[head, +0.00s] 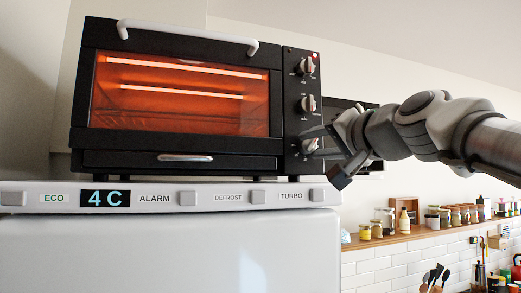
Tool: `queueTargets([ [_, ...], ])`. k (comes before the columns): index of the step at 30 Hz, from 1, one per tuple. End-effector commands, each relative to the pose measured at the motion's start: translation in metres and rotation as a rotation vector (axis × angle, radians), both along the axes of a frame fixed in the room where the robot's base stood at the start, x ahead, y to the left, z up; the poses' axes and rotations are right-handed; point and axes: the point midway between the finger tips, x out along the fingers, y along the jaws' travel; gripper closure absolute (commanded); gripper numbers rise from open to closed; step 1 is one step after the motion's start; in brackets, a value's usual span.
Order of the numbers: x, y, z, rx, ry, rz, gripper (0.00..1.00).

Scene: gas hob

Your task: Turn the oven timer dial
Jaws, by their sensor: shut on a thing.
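A black toaster oven (180,95) stands on top of a white fridge, its window glowing orange. Three dials run down its right-hand panel: a top dial (305,66), a middle dial (307,104) and a lowest dial (309,146). The labels beside them are too small to read, so I cannot read which one is marked as the timer. My gripper (320,153) reaches in from the right and is shut on the lowest dial. Its dark fingers partly hide the right side of that dial and the panel's lower edge.
The fridge's control strip (140,209) with buttons and a "4 C" display runs below the oven. A shelf (400,236) with several jars is at the lower right, with utensils below it. The wall space above my arm is clear.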

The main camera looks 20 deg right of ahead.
Motion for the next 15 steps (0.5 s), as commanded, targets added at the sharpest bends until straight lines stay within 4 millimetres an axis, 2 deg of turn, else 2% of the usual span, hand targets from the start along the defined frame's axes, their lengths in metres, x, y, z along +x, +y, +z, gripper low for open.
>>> queueTargets([
  [6,0.0003,0.0002,-0.001,0.099,0.005,0.0,1.0],
  [15,0.0004,0.0005,-0.0008,0.149,0.007,0.001,1.0],
])
